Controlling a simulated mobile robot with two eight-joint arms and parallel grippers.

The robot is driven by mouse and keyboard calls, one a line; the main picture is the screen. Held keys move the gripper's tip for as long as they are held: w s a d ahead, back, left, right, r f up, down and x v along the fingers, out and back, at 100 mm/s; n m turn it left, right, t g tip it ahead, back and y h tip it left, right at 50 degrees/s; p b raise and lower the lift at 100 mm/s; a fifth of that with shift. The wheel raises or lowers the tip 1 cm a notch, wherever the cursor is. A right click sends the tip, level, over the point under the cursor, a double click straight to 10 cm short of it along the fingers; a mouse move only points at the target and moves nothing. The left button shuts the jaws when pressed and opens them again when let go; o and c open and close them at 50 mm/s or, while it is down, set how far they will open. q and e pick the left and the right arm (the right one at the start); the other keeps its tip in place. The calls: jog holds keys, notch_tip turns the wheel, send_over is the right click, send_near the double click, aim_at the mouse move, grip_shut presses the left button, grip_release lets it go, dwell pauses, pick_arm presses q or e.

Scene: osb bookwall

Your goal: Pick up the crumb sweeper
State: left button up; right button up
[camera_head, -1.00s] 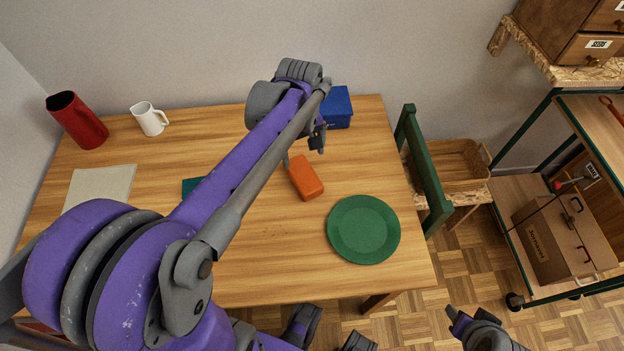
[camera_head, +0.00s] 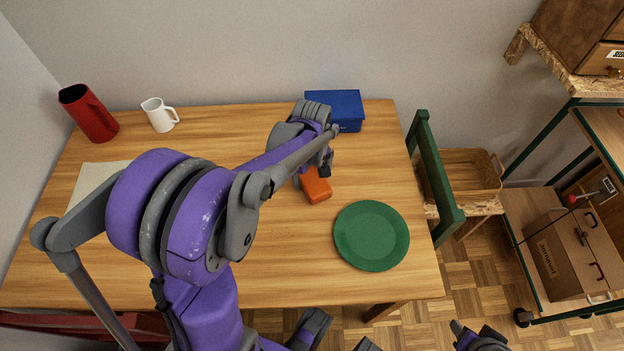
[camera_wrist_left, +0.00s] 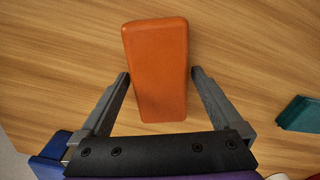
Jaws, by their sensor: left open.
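The crumb sweeper, which I take to be the orange rounded block (camera_head: 317,188), lies on the wooden table left of the green plate. My left gripper (camera_head: 326,163) is over its far end, and the wrist hides part of it in the head view. In the left wrist view the orange block (camera_wrist_left: 157,45) lies between the two open fingers of the left gripper (camera_wrist_left: 160,73), with a gap visible on the right side and the left finger close to its edge. What seems to be my right gripper (camera_head: 466,332) is partly in view at the bottom right; its jaws are unclear.
A green plate (camera_head: 371,235) lies right of the block. A blue box (camera_head: 347,108) stands behind it. A teal item (camera_wrist_left: 300,114) shows in the wrist view. A green-backed chair (camera_head: 434,170) borders the table.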

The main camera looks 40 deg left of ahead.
aim_at(312, 177)
pick_arm(q)
jog(key=c, duration=1.5)
notch_tip(312, 177, up, 10)
jog(key=shift+r+p, duration=0.1)
jog(key=shift+p, duration=0.65)
jog(key=o, duration=1)
jog(key=c, duration=0.5)
